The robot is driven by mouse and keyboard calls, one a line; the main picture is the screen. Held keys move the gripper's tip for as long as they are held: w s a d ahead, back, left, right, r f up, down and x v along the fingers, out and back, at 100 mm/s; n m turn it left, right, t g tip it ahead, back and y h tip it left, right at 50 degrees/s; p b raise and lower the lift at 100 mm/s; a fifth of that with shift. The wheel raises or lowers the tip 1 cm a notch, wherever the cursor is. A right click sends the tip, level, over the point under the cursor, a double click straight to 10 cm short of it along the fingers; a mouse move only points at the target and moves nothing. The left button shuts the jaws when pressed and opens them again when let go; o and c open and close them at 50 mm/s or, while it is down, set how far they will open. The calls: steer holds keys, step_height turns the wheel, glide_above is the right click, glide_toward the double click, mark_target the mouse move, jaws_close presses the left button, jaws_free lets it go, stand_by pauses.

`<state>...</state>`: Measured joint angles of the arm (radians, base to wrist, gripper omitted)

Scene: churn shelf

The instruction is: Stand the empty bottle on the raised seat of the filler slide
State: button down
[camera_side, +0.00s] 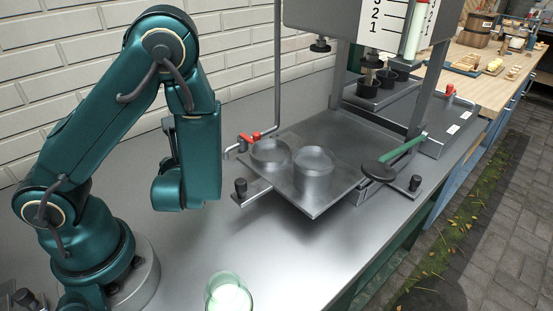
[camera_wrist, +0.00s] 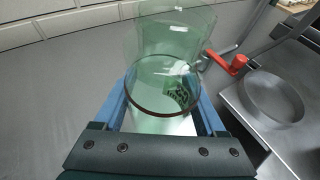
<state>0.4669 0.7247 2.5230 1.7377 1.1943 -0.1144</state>
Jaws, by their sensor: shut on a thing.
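In the wrist view my gripper (camera_wrist: 168,98) has its blue fingers on both sides of a clear green glass bottle (camera_wrist: 172,32) and is shut on it. The bottle has a dark ring around it near the fingers and looks see-through. In the side view my gripper and this bottle are hidden behind my arm. The filler slide (camera_side: 325,203) is a flat metal plate bearing two round metal seats, one at the left (camera_side: 270,152) and one nearer the camera (camera_side: 314,178). One seat (camera_wrist: 274,96) shows right of the bottle.
A red handle (camera_side: 250,137) stands at the slide's left edge; it is close beside the bottle in the wrist view (camera_wrist: 237,64). The filler tank (camera_side: 325,15) hangs above the slide. Another green glass vessel (camera_side: 229,292), pale inside, stands at the front. The bench before the slide is clear.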

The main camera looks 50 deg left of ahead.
steer(key=shift+r, duration=3.7)
step_height(320, 180, up, 14)
steer(key=w+d+m+t+h, duration=0.4)
steer(key=w+d+m+h, duration=0.1)
steer(key=w+d, duration=0.6)
steer(key=w+d+m+t+h, duration=0.2)
steer(key=w+d+m+h, duration=0.25)
steer(key=d, duration=0.45)
steer(key=shift+n+y, duration=0.25)
steer(key=shift+y, duration=0.2)
steer(key=shift+w+a+f, duration=0.1)
steer(key=shift+f, duration=3.2)
steer(key=shift+w+a+f, duration=0.1)
steer(key=shift+f, duration=3.2)
steer(key=shift+f, duration=0.1)
jaws_free()
